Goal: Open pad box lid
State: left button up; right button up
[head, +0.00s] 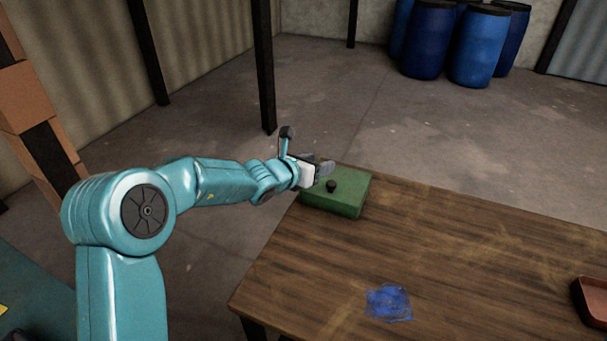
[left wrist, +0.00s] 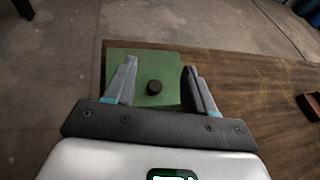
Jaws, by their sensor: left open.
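The green pad box (head: 337,196) stands at the far left corner of the wooden table. Its flat lid looks closed and has a small dark round knob (head: 331,186) on top. My left gripper (head: 327,171) is at the box's left back part, above the lid. In the left wrist view the left gripper (left wrist: 158,72) is open, with the knob (left wrist: 154,87) between its two fingers and the green lid (left wrist: 150,62) beyond. I cannot tell how high the fingers are above the lid. My right gripper is not in view.
The wooden table (head: 440,255) has a blue smear (head: 388,302) near its front edge and a reddish-brown tray (head: 592,302) at the right. The table between them is clear. Several blue barrels (head: 478,48) stand far back, and a dark post (head: 264,65) rises behind the arm.

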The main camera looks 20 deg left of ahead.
pick_arm(q)
jog(key=v, duration=0.6)
